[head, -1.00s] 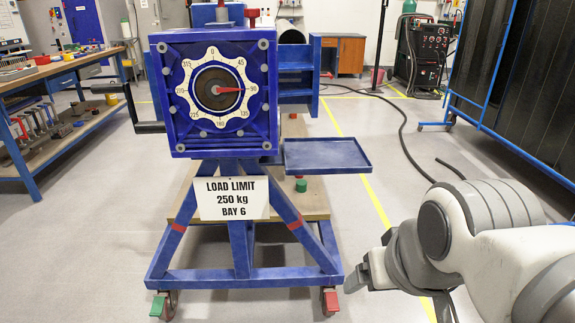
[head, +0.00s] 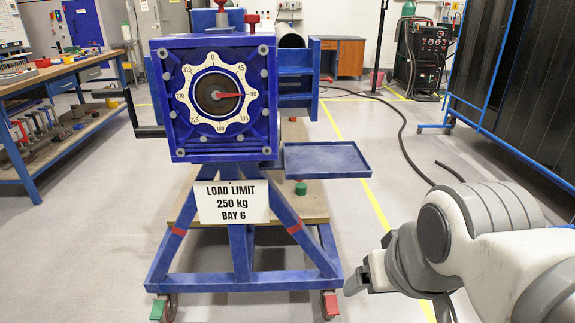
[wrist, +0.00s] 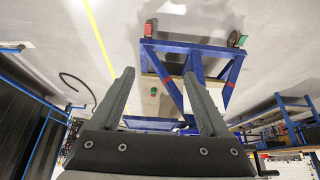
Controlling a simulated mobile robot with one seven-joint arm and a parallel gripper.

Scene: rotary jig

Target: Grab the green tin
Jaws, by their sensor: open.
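The green tin (head: 301,188) is a small dark green cylinder standing on the wooden deck of the blue jig frame, below and just in front of the blue side tray. It also shows in the wrist view (wrist: 154,91), small and far off, between my fingers in the picture. My gripper (head: 357,281) is at the lower right in the head view, right of the jig's red caster. In the wrist view its two grey fingers (wrist: 159,75) are spread wide with nothing between them. The gripper is well apart from the tin.
The blue side tray (head: 328,161) is empty and overhangs the deck near the tin. The jig's slanted blue leg (head: 300,222) and wooden deck (head: 290,208) are close to it. A dark hose (head: 405,150) lies on the floor at right. The floor right of the jig is mostly clear.

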